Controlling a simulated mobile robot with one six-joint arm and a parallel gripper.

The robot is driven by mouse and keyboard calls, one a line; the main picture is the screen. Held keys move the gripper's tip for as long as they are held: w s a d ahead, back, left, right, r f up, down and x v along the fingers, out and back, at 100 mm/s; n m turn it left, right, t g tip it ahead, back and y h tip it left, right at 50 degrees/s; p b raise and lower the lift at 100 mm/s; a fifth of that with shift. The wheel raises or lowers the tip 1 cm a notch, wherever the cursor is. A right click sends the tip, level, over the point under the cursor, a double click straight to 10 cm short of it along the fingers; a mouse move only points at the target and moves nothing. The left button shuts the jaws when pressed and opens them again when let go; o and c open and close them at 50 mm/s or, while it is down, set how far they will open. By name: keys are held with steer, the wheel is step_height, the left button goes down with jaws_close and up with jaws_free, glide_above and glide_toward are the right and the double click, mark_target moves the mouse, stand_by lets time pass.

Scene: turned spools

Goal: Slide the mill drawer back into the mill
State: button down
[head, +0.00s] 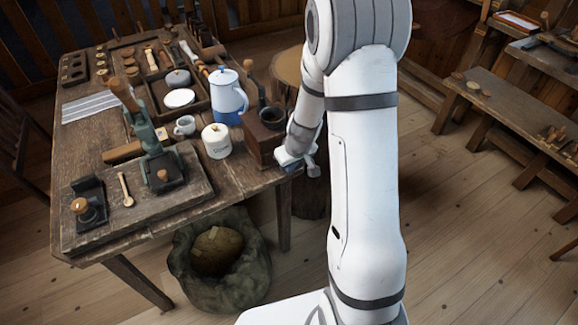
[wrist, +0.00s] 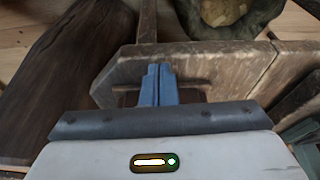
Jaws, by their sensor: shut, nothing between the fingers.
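The mill (head: 262,136) is a dark brown wooden box near the right edge of the worktable, with a dark round bowl (head: 272,116) on top and a crank handle above. My gripper (head: 291,166) is low at the mill's right side, by the table edge. Its blue fingers (wrist: 159,84) are together and empty in the wrist view, over a worn wooden edge. The mill drawer cannot be made out clearly in either view; my arm and gripper cover part of the mill's right side. I cannot tell whether the fingers touch anything.
A white lidded jar (head: 217,141), a small mug (head: 185,125) and a blue-white pot (head: 228,96) stand left of the mill. An open sack (head: 221,285) is on the floor by the table; it also shows in the wrist view (wrist: 265,14). Open floor lies to the right.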

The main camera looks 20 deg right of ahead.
steer(key=shift+s+d+f+b, duration=0.1)
steer(key=shift+s+f+b, duration=0.15)
steer(key=shift+s, duration=0.2)
steer(key=shift+s+d+f+b, duration=0.1)
steer(key=shift+s+b, duration=0.25)
steer(key=shift+s, duration=0.1)
steer(key=s+p+v, duration=0.1)
steer(key=p+v, duration=0.1)
steer(key=v, duration=0.9)
steer(key=s+a+r+m, duration=0.1)
steer(key=s+r, duration=0.5)
steer(key=s, duration=0.3)
steer(key=s+a+r+m+h+p, duration=0.1)
steer(key=s+a+r+m, duration=0.1)
steer(key=s+r, duration=0.5)
steer(key=shift+s+a+g, duration=0.3)
steer(key=shift+s, duration=0.75)
